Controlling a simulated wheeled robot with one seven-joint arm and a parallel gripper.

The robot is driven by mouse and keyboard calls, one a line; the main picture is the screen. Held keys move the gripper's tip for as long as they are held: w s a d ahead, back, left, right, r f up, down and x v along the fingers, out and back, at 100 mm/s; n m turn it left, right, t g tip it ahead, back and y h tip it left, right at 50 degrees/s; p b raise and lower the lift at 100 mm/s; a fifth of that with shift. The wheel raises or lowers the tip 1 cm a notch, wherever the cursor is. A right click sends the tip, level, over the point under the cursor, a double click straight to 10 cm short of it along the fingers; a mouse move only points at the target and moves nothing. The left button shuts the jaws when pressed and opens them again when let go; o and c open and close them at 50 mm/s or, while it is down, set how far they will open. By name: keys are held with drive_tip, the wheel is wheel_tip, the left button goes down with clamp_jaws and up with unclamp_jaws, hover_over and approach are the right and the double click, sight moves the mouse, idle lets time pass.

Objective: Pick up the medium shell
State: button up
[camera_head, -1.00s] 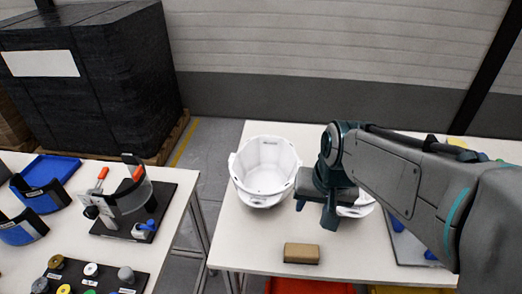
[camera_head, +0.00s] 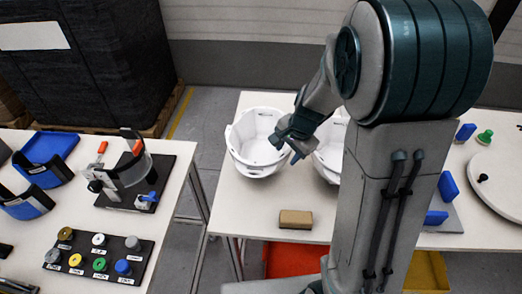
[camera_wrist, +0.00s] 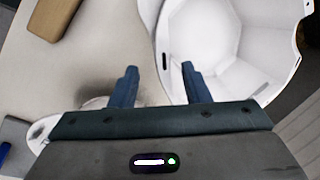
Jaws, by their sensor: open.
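Two white, hollow, faceted shells stand on the right-hand table in the head view. The left shell (camera_head: 256,142) is fully open to view except where my gripper overlaps its right edge. The right shell (camera_head: 328,152) is partly hidden by my arm. I cannot tell which one is the medium shell. My gripper (camera_head: 287,150) is open and empty, between the two shells by the left shell's right rim. In the wrist view, the left shell (camera_wrist: 230,45) fills the upper right, just beyond my open fingers (camera_wrist: 159,68); contact cannot be told. The right shell is mostly hidden behind my gripper.
A brown block (camera_head: 295,219) lies near the front table edge. Red (camera_head: 285,262) and yellow (camera_head: 428,272) bins sit below that edge. Blue parts (camera_head: 447,187) and a round white plate (camera_head: 502,180) lie at right. A left table (camera_head: 75,210) holds visor parts and knobs.

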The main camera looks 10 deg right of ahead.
sight(280, 162)
drive_tip(key=shift+a+x, duration=0.2)
drive_tip(key=shift+x, duration=1.55)
drive_tip(key=shift+a+x, duration=0.2)
drive_tip(key=shift+x, duration=1.5)
drive_tip(key=shift+s+r, duration=0.1)
clamp_jaws()
